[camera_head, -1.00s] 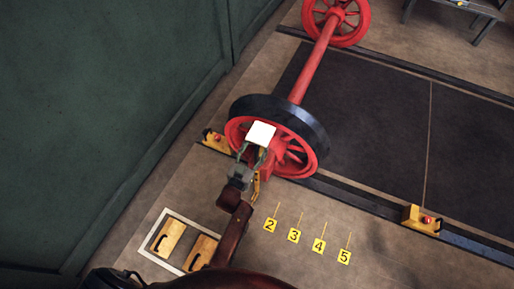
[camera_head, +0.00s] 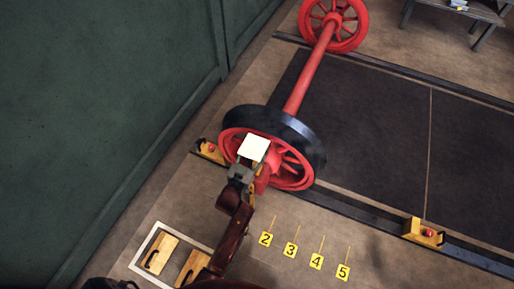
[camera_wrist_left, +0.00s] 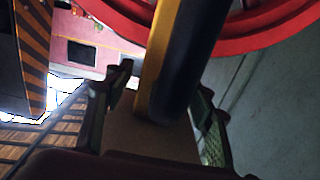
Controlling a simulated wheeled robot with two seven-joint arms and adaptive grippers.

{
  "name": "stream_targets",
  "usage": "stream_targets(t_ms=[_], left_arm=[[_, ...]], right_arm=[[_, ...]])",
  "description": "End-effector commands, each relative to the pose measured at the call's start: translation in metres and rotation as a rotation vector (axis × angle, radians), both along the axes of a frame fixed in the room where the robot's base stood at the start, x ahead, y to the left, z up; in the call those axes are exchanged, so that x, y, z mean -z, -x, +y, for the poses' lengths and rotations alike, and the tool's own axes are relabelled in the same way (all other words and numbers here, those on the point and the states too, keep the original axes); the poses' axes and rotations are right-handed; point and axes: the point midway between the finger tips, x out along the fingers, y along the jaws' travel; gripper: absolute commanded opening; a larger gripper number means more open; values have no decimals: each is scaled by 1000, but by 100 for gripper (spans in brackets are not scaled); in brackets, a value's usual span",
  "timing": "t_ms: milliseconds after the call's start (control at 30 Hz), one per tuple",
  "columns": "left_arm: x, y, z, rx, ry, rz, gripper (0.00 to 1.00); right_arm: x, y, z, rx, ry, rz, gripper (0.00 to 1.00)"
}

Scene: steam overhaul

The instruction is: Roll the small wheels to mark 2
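The small wheels are a red spoked pair on a red axle. The near wheel (camera_head: 289,181) has a dark rim and stands at the near rail; the far wheel (camera_head: 346,35) is at the top. The mark 2 plate (camera_head: 266,239) lies on the floor in front of the near rail. My left gripper (camera_head: 246,166) is in front of the near wheel, beside a pale square block (camera_head: 254,147). In the left wrist view its fingers (camera_wrist_left: 160,110) stand on either side of a dark, yellow-edged bar (camera_wrist_left: 180,60); a firm grip is not clear. My right gripper is out of view.
Yellow chocks with red knobs sit on the near rail, left (camera_head: 208,150) and right (camera_head: 423,234). Marks 3 (camera_head: 290,250), 4 (camera_head: 316,262) and 5 (camera_head: 343,272) run rightward. A white-edged floor frame (camera_head: 138,254) holds two yellow blocks. A green wall (camera_head: 90,110) bounds the left.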

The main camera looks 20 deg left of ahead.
Motion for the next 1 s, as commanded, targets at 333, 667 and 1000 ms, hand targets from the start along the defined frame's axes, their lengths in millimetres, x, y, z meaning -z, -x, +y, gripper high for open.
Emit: stream_targets(t_ms=[333,667,1000], left_arm=[[0,-1,-2,3,0,0,25],[0,-1,-3,4,0,0,2],[0,-1,-3,4,0,0,0]], right_arm=[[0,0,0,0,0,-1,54],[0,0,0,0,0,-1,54],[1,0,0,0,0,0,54]])
